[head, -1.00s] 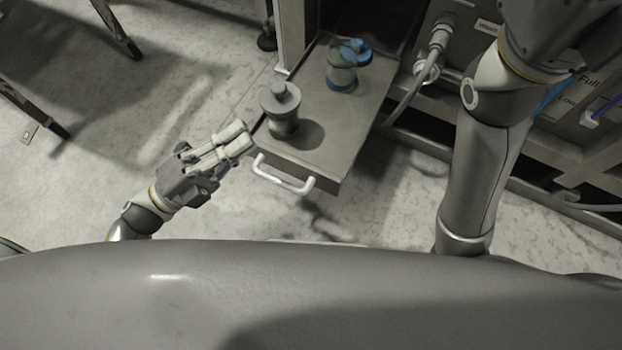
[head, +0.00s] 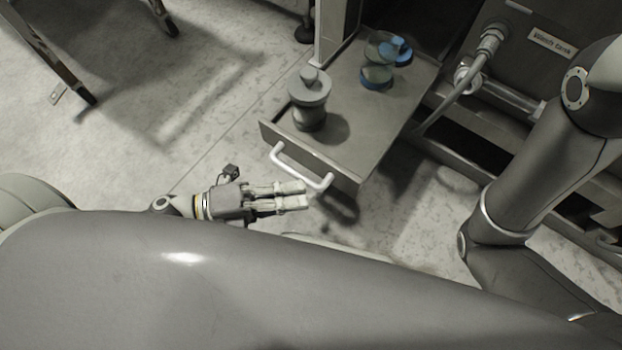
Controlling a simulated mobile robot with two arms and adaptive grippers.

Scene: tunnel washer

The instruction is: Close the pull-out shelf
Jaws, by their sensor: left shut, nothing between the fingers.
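The pull-out shelf (head: 365,150) is a grey tray that stands out from under the machine, with a white bar handle (head: 300,170) on its front face. A grey lidded container (head: 309,100) stands near its front, and a clear container with blue parts (head: 378,70) stands farther back. My left gripper (head: 307,193) is shut and empty. It is just in front of the shelf, by the right lower end of the handle in the picture; whether it touches the handle I cannot tell. My right arm shows at the right, but its gripper is outside the view.
A machine panel with a hose (head: 462,95) stands right of the shelf, above a low metal frame (head: 470,150). A post (head: 335,35) stands at the shelf's back left. Metal legs (head: 50,55) stand at the upper left. The floor (head: 190,110) left of the shelf is clear.

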